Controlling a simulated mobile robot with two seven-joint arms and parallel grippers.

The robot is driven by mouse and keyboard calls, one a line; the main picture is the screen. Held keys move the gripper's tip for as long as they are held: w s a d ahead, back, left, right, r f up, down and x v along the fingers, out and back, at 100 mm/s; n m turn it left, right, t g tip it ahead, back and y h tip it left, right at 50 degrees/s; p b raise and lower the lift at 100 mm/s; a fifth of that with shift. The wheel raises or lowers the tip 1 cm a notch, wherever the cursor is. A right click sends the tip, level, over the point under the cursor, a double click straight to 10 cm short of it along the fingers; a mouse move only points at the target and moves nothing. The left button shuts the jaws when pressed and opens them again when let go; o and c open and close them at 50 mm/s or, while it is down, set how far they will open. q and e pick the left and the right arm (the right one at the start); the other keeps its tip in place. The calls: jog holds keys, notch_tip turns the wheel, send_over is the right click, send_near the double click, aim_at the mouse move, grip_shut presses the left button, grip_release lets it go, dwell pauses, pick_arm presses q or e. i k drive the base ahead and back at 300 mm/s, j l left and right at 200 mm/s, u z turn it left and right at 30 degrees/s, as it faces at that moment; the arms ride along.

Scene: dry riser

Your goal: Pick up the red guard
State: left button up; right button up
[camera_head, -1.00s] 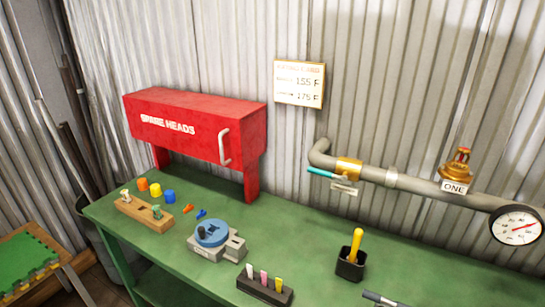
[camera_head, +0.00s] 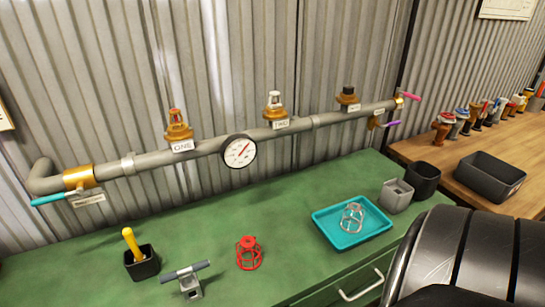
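The red guard (camera_head: 249,254) is a small wire cage standing upright on the green bench top (camera_head: 215,215), left of the teal tray. A similar silver wire guard (camera_head: 352,217) lies in the teal tray (camera_head: 327,236). Neither gripper is in view. A large dark rounded part of mine fills the lower right corner.
A black holder (camera_head: 143,267) with a yellow-handled tool and a grey T-handled tool (camera_head: 189,281) stand left of the red guard. A grey box (camera_head: 397,195) and a black cup (camera_head: 424,180) stand beyond the tray. The pipe (camera_head: 220,145) with its gauge (camera_head: 239,151) runs above the bench.

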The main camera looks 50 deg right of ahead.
aim_at(253, 241)
jog(key=z, duration=0.4)
jog(key=l+z, duration=0.15)
jog(key=z, duration=0.65)
